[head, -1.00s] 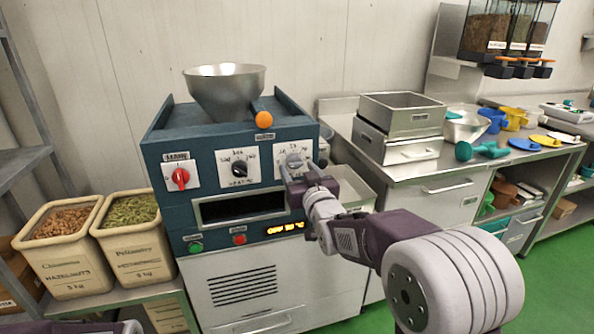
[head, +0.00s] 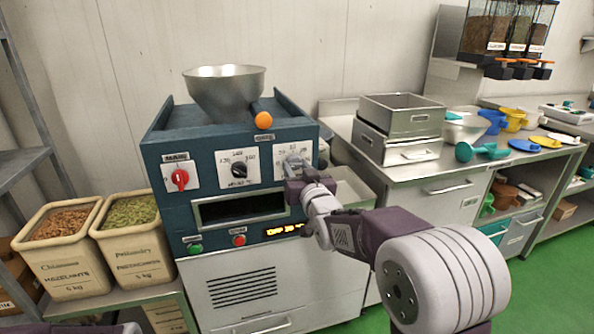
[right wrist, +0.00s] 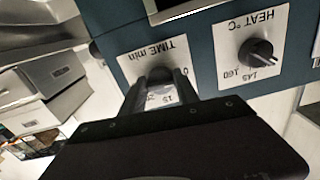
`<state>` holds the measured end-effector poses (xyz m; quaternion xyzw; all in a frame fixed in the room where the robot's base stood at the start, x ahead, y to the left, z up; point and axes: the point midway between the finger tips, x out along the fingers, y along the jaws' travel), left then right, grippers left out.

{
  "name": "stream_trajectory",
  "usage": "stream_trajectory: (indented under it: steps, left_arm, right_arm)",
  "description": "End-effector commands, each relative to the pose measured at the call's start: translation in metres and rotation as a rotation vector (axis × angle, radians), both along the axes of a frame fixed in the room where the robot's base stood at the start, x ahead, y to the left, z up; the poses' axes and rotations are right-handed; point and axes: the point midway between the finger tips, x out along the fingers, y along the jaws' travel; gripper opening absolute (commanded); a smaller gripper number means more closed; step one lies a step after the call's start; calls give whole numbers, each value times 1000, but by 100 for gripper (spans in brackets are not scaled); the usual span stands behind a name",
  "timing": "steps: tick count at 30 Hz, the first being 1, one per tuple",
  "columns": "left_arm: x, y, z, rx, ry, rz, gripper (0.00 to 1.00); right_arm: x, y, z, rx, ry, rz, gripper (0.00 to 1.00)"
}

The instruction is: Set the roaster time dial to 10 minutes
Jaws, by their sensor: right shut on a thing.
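The blue roaster (head: 225,150) stands left of centre in the head view. Its time dial (right wrist: 160,77) is a dark round knob on a white plate marked "TIME min", seen upside down in the right wrist view. My right gripper (head: 296,166) is shut on this dial, one finger on each side, and in the right wrist view it shows too (right wrist: 160,90). The fingers hide part of the scale; a 15 and a 0 show, but the dial's setting cannot be read.
The heat dial (head: 239,169) sits beside the time dial, and the red main switch (head: 180,178) is further left. An amber display (head: 284,230) is partly behind my right arm. A metal bowl (head: 225,92) tops the roaster. Steel trays (head: 400,115) stand on the right counter.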

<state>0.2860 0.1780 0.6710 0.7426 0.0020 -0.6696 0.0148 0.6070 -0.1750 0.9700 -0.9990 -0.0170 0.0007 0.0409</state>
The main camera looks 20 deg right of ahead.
Motion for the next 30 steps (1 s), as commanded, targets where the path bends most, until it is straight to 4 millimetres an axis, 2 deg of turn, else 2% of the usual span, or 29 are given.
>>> stream_trajectory:
  steps: [18,30]
  left_arm:
    - [0,0,-18,0,0,0,36]
    - [0,0,-23,0,0,0,36]
  right_arm:
    - [0,2,-1,486,18,-1,0]
    - [0,3,0,672,24,-1,0]
